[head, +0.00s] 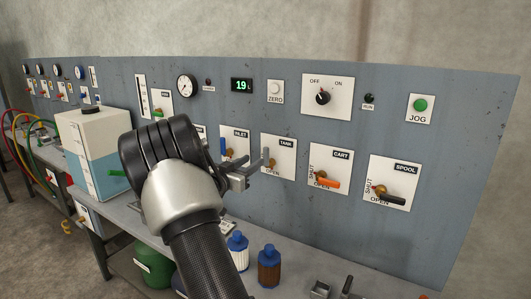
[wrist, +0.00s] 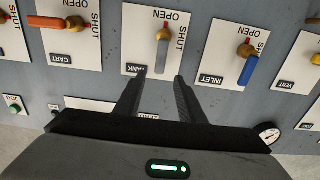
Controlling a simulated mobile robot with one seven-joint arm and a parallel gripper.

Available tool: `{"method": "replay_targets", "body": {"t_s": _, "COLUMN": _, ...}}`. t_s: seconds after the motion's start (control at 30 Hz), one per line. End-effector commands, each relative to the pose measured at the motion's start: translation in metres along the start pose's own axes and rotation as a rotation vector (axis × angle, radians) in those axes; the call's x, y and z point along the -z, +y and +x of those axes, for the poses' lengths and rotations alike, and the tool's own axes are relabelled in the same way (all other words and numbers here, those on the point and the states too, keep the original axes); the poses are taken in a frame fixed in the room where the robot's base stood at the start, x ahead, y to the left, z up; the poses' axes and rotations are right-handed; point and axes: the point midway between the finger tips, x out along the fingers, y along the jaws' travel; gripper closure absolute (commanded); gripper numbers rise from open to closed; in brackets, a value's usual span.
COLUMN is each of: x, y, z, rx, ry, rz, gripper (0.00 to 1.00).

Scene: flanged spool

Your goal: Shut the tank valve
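The tank valve is on a white plate labelled TANK (head: 284,145) on the panel, with a grey lever (head: 266,156) and a brass pivot. The lever stands upright in the head view, pointing away from the OPEN mark at the plate's bottom. In the wrist view, which is upside down, the lever (wrist: 162,52) hangs from the brass pivot (wrist: 163,34), with SHUT along the plate's side. My gripper (wrist: 160,75) is open, its fingertips on either side of the lever's free end in that view. Contact cannot be told. In the head view my gripper (head: 250,172) is close to the plate.
The INLET valve's blue lever (wrist: 248,70) and the CART valve's orange lever (wrist: 48,22) flank the tank valve. The SPOOL valve (head: 392,198) is further right. A tank of blue liquid (head: 90,175) and blue-capped filters (head: 268,268) stand on the bench below.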

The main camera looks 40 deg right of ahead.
Motion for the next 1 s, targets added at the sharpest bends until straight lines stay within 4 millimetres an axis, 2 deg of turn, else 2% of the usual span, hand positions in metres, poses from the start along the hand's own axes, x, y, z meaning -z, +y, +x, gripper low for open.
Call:
{"method": "replay_targets", "body": {"t_s": 0.1, "x": 0.000, "y": 0.001, "z": 0.028, "rx": -0.003, "ry": 0.001, "rz": 0.001, "gripper": 0.64}}
{"method": "replay_targets", "body": {"t_s": 0.3, "x": 0.000, "y": 0.001, "z": 0.069, "rx": -0.001, "ry": 0.000, "rz": 0.000, "gripper": 0.64}}
{"method": "replay_targets", "body": {"t_s": 0.5, "x": 0.000, "y": 0.000, "z": 0.096, "rx": 0.001, "ry": -0.001, "rz": 0.001, "gripper": 0.64}}
{"method": "replay_targets", "body": {"t_s": 0.67, "x": -0.001, "y": 0.000, "z": 0.104, "rx": 0.002, "ry": -0.001, "rz": 0.000, "gripper": 0.64}}
{"method": "replay_targets", "body": {"t_s": 0.93, "x": 0.000, "y": -0.001, "z": 0.105, "rx": 0.002, "ry": -0.001, "rz": 0.001, "gripper": 0.64}}
{"method": "replay_targets", "body": {"t_s": 1.0, "x": 0.000, "y": -0.001, "z": 0.105, "rx": 0.002, "ry": -0.001, "rz": 0.001, "gripper": 0.76}}
